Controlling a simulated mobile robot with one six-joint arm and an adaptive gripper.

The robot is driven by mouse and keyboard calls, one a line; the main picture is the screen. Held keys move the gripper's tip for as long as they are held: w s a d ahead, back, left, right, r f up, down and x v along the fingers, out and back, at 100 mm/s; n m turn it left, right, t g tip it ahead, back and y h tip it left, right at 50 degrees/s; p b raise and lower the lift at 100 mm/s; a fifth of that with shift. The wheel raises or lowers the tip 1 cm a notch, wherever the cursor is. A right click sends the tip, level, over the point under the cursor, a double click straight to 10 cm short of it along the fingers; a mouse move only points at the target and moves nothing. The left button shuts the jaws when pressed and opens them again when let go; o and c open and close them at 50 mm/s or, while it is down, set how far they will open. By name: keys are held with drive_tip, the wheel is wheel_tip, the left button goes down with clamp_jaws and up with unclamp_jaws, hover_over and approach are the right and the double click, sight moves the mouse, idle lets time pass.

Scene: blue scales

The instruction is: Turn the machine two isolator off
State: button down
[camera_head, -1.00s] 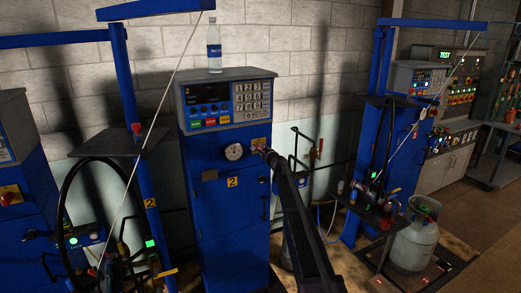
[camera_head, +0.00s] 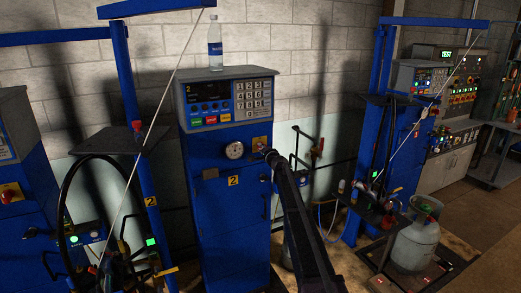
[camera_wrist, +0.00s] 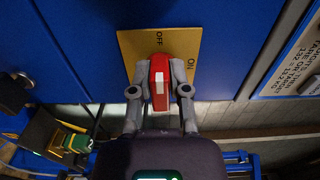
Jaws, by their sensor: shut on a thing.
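The machine two isolator is a red handle (camera_wrist: 160,76) with a white stripe on a yellow plate (camera_wrist: 130,42) marked OFF and ON. In the wrist view my gripper (camera_wrist: 160,88) is shut on the handle, one finger on each side. The handle stands upright in that picture, its upper end towards OFF; ON is to its right. In the head view the yellow plate (camera_head: 259,142) is on the blue machine two cabinet (camera_head: 232,215), right of the gauge (camera_head: 235,150). My gripper (camera_head: 270,155) covers the handle there.
A water bottle (camera_head: 215,44) stands on the cabinet. A blue post (camera_head: 125,80) with a dark shelf is to the left. A grey gas cylinder (camera_head: 415,246) stands at the right. A framed notice (camera_wrist: 293,55) is right of the isolator in the wrist view.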

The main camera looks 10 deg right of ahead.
drive_tip(key=c, duration=0.6)
unclamp_jaws()
drive_tip(key=shift+s, duration=0.1)
drive_tip(key=v, duration=1.2)
drive_tip(key=shift+a, duration=0.1)
